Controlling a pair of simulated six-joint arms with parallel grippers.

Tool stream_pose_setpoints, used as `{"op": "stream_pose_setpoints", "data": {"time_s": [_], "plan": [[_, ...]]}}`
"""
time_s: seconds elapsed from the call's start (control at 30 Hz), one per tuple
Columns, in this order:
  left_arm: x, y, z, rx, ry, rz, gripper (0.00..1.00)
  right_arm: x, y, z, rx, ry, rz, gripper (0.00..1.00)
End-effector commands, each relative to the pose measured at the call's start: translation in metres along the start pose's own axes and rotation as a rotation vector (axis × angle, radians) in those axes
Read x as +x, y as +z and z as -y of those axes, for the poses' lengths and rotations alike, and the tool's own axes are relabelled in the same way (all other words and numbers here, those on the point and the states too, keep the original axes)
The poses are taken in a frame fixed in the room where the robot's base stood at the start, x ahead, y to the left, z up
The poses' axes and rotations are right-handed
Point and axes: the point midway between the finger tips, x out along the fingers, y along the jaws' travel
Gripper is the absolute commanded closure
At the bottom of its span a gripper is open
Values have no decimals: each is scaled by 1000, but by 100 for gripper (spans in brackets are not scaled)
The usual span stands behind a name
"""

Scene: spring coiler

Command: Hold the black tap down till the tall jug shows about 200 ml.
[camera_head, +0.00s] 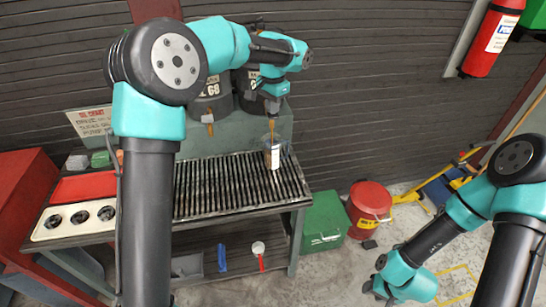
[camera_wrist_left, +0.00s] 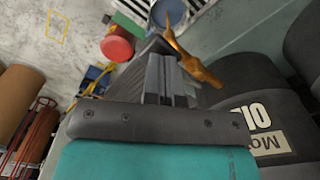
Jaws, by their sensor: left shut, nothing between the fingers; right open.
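The tall jug (camera_head: 274,157) stands on the slatted grate under the second drum, with a pale label on its side. Its fill level is too small to read. A thin amber stream (camera_head: 271,126) runs down towards it. The brass-coloured tap (camera_wrist_left: 198,68) shows beside my left fingers in the left wrist view; its black part cannot be made out. My left gripper (camera_head: 272,103) is shut and empty at this tap, above the jug. Contact is unclear. My right gripper (camera_head: 377,291) is open and empty, low at the right, far from the jug.
A dark drum marked 68 (camera_head: 213,88) with its own brass tap (camera_head: 208,119) hangs left of the jug. The slatted grate (camera_head: 225,185) is otherwise clear. A green box (camera_head: 323,220) and red bin (camera_head: 370,200) stand on the floor to the right.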

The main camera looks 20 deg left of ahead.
Motion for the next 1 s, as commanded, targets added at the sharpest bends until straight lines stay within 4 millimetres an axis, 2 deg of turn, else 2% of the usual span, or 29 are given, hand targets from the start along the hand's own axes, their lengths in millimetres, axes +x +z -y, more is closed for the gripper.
{"op": "stream_pose_setpoints", "data": {"time_s": [0.47,1.0], "plan": [[-4,0,0,0,0,1,100,0,0,0,0,0,0,57],[-65,0,0,0,-1,-2,100,0,0,0,0,0,0,57]]}}
